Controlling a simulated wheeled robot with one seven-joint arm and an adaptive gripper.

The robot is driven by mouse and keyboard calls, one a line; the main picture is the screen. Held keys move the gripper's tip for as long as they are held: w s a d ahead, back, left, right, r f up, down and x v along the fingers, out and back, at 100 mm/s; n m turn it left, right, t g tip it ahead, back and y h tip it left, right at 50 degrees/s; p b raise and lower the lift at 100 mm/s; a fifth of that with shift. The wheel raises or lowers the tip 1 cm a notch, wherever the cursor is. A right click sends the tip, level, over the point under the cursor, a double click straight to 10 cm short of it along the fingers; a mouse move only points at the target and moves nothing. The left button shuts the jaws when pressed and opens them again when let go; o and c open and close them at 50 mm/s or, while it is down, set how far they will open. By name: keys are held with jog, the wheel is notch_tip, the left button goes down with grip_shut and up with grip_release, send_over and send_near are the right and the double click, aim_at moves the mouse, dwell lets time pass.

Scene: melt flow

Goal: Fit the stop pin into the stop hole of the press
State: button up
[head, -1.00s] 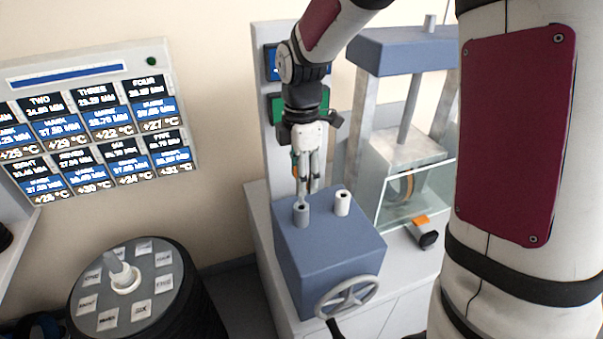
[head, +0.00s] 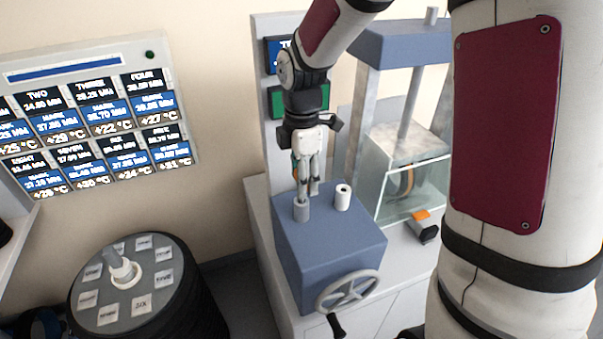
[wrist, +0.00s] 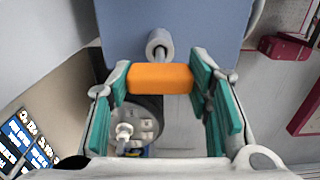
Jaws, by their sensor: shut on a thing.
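My gripper (head: 308,190) points down over the blue press block (head: 340,252). It is shut on the stop pin, whose orange grip (wrist: 160,77) lies between the teal finger pads in the wrist view. The pin's thin grey shank (wrist: 162,52) points at a grey sleeve (wrist: 157,40). In the head view this grey sleeve (head: 301,213) stands on the block's top, directly under the fingertips. The pin's end is at or just over the sleeve's mouth; I cannot tell whether it is inside. A white sleeve (head: 342,198) with a dark hole stands to its right.
A handwheel (head: 347,292) is on the block's front. A glass-fronted chamber (head: 410,185) and an orange-and-black object (head: 424,228) are to the right. A round dark stand with labelled tiles (head: 125,290) is at lower left. A display board (head: 90,120) hangs on the wall.

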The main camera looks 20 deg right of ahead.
aim_at(302, 204)
jog(key=shift+f+b, duration=0.45)
jog(key=shift+f, duration=1.9)
jog(key=o, duration=1.3)
jog(key=shift+c, duration=0.2)
notch_tip(302, 204, up, 12)
jog(key=o, duration=0.5)
jog(key=shift+o, duration=0.2)
